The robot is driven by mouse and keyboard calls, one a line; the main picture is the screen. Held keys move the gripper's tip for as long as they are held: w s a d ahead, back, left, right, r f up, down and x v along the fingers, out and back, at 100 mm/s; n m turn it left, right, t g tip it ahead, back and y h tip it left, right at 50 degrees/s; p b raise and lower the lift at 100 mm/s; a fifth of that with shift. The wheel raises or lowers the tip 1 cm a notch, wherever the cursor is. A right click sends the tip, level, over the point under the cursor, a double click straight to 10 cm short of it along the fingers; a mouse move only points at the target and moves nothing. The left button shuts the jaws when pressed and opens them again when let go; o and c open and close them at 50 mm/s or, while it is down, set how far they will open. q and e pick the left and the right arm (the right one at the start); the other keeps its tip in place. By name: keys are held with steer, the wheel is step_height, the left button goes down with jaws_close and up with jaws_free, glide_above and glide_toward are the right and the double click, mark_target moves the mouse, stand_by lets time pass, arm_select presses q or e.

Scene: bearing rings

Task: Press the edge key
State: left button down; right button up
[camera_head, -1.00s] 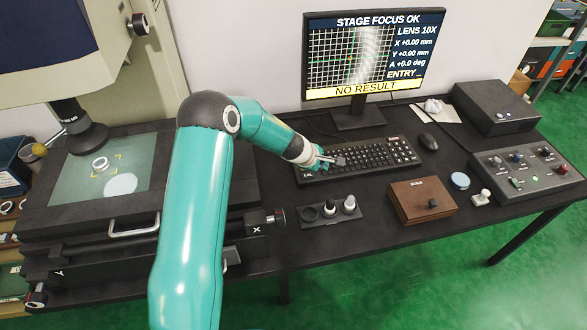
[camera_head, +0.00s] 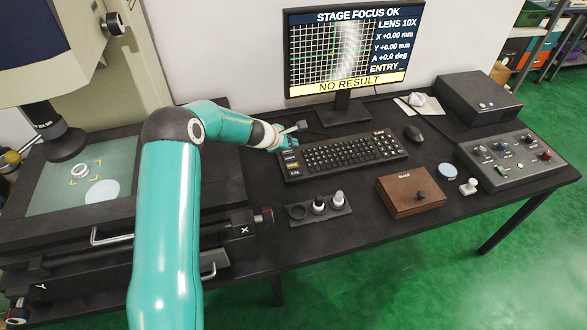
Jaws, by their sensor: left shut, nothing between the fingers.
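The black keyboard (camera_head: 345,153) lies on the dark bench below the monitor. A column of labelled keys (camera_head: 292,165) runs down its left end. The lowest reads CAL; the other labels are too small to read surely, so I cannot tell which is the edge key. My left gripper (camera_head: 293,137) is shut and empty at the keyboard's upper left corner, just above the top of that column. It hides part of that corner. I cannot tell whether it touches a key. My right gripper is not in view.
The monitor (camera_head: 352,50) reads STAGE FOCUS OK and NO RESULT. A stage with a ring (camera_head: 80,170) stands left. In front of the keyboard are a lens holder (camera_head: 320,209) and a brown box (camera_head: 410,192). A mouse (camera_head: 413,133) and a control box (camera_head: 518,157) stand right.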

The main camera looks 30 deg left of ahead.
arm_select(q)
steer(key=b, duration=0.5)
glide_above(292, 167)
step_height(292, 167, down, 6)
steer(key=shift+a+f, duration=0.1)
steer(key=shift+f, duration=0.05)
steer(key=shift+f+b, duration=0.6)
steer(key=shift+b, duration=0.1)
stand_by(0.4)
steer(key=shift+f+b, duration=0.35)
steer(key=shift+b, duration=0.05)
steer(key=shift+f+b, duration=0.35)
steer(key=shift+b, duration=0.05)
stand_by(0.5)
steer(key=shift+r, duration=0.1)
steer(key=shift+r+p, duration=0.7)
steer(key=shift+p, duration=0.05)
